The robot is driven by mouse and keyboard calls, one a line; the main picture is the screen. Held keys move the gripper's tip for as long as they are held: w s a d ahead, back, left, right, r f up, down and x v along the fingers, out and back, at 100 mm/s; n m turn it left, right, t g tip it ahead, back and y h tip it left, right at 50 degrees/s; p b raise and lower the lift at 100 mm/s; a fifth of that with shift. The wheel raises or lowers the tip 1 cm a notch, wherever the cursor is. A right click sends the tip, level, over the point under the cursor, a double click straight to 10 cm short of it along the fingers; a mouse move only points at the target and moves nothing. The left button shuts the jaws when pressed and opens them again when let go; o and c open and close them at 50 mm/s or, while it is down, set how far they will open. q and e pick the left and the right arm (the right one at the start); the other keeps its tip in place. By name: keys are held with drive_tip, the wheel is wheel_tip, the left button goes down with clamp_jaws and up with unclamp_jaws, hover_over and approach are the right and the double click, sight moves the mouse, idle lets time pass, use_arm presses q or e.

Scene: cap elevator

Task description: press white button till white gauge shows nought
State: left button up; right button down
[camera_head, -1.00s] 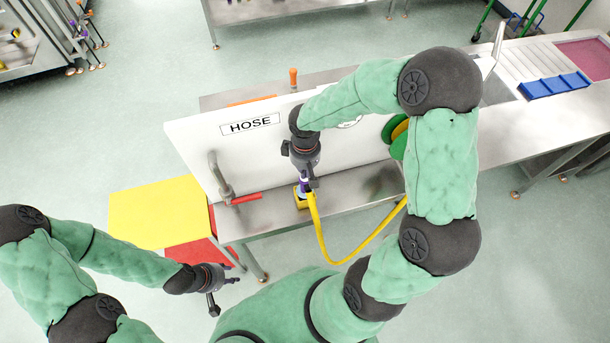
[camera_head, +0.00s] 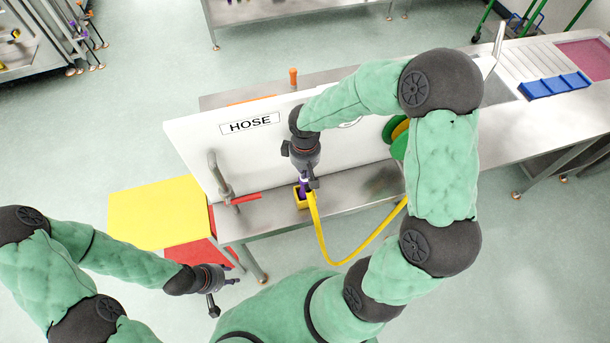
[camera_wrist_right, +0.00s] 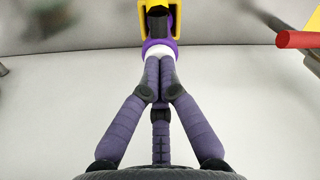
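My right gripper (camera_head: 304,190) is shut, its fingers together. In the right wrist view its fingertips (camera_wrist_right: 159,58) meet the white button (camera_wrist_right: 159,49), which sits in a purple collar (camera_wrist_right: 174,43); contact and button depth are hard to tell. A yellow housing (camera_wrist_right: 145,12) stands just beyond; it also shows in the head view (camera_head: 299,200), low in front of the upright white panel (camera_head: 200,150). On the panel a round white face, perhaps the white gauge (camera_head: 350,123), is almost covered by my right arm; its reading is hidden. My left gripper (camera_head: 236,277) hangs away from the bench.
A yellow hose (camera_head: 330,259) loops in front of the bench (camera_head: 375,188). A red-handled pipe (camera_head: 246,198) is left of the housing, and a green reel (camera_head: 398,142) is to its right. A blue tray (camera_head: 553,87) lies far right. Open floor is at lower right.

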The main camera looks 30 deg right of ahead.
drive_tip(key=shift+s, duration=0.15)
drive_tip(key=shift+r+p, duration=1.85)
drive_tip(key=shift+r, duration=0.6)
drive_tip(key=shift+f, duration=0.1)
